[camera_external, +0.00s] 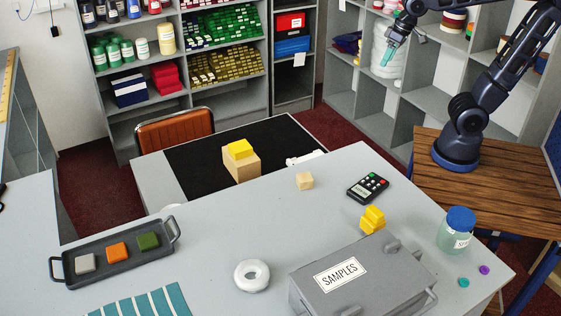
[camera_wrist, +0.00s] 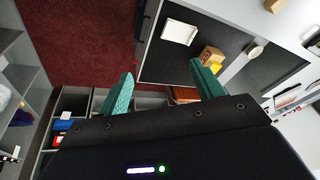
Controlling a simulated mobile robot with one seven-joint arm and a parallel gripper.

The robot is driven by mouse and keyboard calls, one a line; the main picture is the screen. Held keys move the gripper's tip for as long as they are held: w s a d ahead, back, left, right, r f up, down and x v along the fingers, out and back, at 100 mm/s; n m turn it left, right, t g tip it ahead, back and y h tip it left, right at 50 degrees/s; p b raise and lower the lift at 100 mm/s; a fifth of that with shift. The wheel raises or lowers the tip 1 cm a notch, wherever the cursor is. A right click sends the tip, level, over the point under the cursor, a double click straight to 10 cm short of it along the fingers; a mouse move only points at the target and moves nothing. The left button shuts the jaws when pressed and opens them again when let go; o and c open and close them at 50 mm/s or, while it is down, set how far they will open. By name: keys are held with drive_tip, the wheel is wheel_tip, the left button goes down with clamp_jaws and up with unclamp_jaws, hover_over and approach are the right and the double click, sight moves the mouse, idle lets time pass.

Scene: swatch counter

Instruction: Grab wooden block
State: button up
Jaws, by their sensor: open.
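The wooden block (camera_external: 304,181), a small pale cube, sits on the grey counter (camera_external: 220,235) near its far edge, left of a black remote. A tan block at the top right of the wrist view (camera_wrist: 272,5) looks like the same one, cut off by the frame edge. My gripper (camera_external: 389,54) is high at the upper right in the external view, well above and away from the counter. Its teal fingers stand wide apart in the wrist view (camera_wrist: 163,85), with nothing between them.
The remote (camera_external: 368,187), yellow pieces (camera_external: 372,220), grey SAMPLES case (camera_external: 360,280) and blue-lidded jar (camera_external: 456,230) stand right of the block. A tan box (camera_external: 242,168) with a yellow piece on top sits on the black desk surface beyond. The counter left of the block is clear.

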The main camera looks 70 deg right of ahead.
drive_tip(key=w+a+m+g, duration=0.1)
drive_tip(key=w+a+m, duration=0.1)
drive_tip(key=w+a, duration=0.6)
drive_tip(key=m+g, duration=0.3)
drive_tip(key=m, duration=0.4)
hover_over(305, 177)
drive_tip(key=shift+h, duration=0.3)
drive_tip(key=f, duration=2.1)
drive_tip(key=shift+w+d+f, duration=0.15)
drive_tip(key=shift+w+f, duration=0.1)
drive_tip(key=shift+f, duration=0.05)
drive_tip(key=shift+s+f, duration=0.2)
drive_tip(key=shift+f, duration=2.4)
drive_tip(key=c, duration=1.1)
